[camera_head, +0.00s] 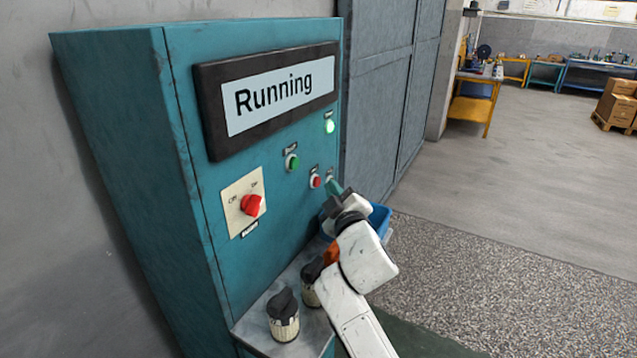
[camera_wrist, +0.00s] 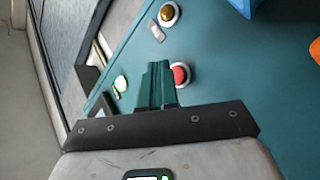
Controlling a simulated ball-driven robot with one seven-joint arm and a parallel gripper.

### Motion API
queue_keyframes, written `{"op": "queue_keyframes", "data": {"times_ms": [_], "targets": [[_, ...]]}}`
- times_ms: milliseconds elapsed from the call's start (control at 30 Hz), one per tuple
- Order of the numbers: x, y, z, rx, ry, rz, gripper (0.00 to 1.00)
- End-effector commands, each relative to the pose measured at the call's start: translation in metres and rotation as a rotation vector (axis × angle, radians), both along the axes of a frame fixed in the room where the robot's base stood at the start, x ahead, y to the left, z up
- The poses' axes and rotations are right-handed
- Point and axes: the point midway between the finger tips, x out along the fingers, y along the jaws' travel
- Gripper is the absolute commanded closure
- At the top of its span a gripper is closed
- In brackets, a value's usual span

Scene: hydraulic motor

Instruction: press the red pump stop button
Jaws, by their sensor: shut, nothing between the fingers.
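The red button (camera_head: 315,181) sits on the front of the teal cabinet (camera_head: 133,148), below and right of a green button (camera_head: 291,162). Its label is too small to read. My gripper (camera_head: 335,188) is shut and empty, just right of the red button in the head view. In the wrist view, the shut fingers (camera_wrist: 157,68) point at the panel beside the red button (camera_wrist: 181,74), which shows at their right edge. A small gap shows in the head view. The display (camera_head: 277,94) reads "Running".
A red rotary switch (camera_head: 251,205) is on the panel's left. A green lamp (camera_head: 329,127) is lit. Dark-capped cylinders (camera_head: 283,316) stand on the ledge below. A blue bin (camera_head: 379,219) is behind my arm. An amber round fitting (camera_wrist: 168,13) shows in the wrist view.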

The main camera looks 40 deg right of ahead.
Motion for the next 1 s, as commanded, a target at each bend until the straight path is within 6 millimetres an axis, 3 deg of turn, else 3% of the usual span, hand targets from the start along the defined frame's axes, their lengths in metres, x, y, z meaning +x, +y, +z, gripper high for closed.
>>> {"op": "queue_keyframes", "data": {"times_ms": [1000], "targets": [[0.0081,0.0031,0.0000,0.000,0.002,0.000,1.00]]}}
